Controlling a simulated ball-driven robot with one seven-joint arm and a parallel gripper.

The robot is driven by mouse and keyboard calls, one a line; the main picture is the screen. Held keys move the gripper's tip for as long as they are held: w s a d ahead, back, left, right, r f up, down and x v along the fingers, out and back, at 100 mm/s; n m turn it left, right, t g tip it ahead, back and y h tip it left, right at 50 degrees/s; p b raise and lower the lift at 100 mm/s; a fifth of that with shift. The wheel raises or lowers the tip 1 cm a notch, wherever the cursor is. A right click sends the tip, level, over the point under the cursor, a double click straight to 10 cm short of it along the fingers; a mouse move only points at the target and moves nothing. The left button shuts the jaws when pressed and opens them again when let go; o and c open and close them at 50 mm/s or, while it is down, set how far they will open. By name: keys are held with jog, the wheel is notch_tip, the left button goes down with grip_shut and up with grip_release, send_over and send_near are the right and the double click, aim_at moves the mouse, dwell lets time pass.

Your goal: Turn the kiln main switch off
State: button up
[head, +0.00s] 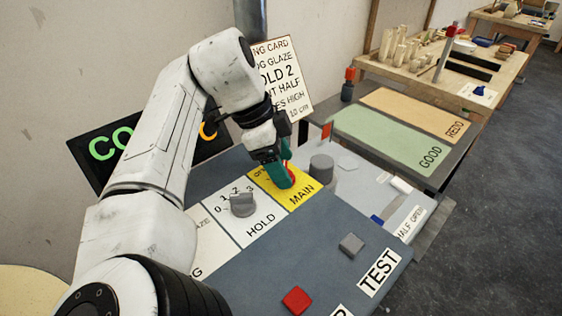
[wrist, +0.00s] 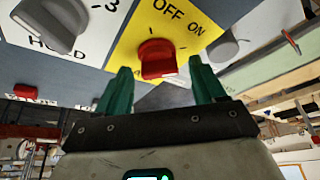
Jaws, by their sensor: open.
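The kiln main switch is a red knob (wrist: 158,60) on a yellow plate (wrist: 133,32) marked OFF and ON in the wrist view. In the head view the plate (head: 297,199) reads MAIN, and my gripper mostly hides the knob. My gripper (wrist: 160,68) has green fingers, open, one on each side of the knob. They look apart from it in the wrist view; in the head view the gripper (head: 279,180) is down at the plate. I cannot tell clearly whether the knob points to OFF or ON.
A grey HOLD knob (head: 242,204) stands left of the yellow plate. A grey cylinder (head: 321,168) stands close on its right. A red block (head: 296,300) and a grey block (head: 351,244) are on the front of the panel. A sign card (head: 283,75) stands behind.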

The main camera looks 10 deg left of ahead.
jog(key=c, duration=1.1)
jog(key=shift+o, duration=0.2)
jog(key=shift+p, duration=0.35)
jog(key=n+p, duration=0.1)
jog(key=n+t+p, duration=0.1)
jog(key=n+p, duration=0.1)
jog(key=shift+s+r, duration=0.15)
jog(key=shift+r, duration=0.05)
jog(key=n+t+y+p, duration=0.1)
jog(key=n+p, duration=0.1)
jog(key=n, duration=0.1)
jog(key=n+t+p, duration=0.1)
jog(key=n+p, duration=0.2)
jog(key=shift+s+d+y+p, duration=0.15)
jog(key=shift+y+p, duration=0.15)
jog(key=shift+y, duration=0.1)
jog(key=n+y+p, duration=0.1)
jog(key=n+p, duration=0.1)
jog(key=n, duration=0.1)
jog(key=n+y+p, duration=0.1)
jog(key=n+p, duration=0.1)
jog(key=p, duration=0.1)
jog(key=shift+s+d+n+t, duration=0.1)
jog(key=shift+d+n+t, duration=0.05)
jog(key=shift+n+t, duration=0.25)
jog(key=shift+f+n+y+p, duration=0.2)
jog(key=shift+n+y+p, duration=0.5)
jog(key=shift+n+p, duration=0.9)
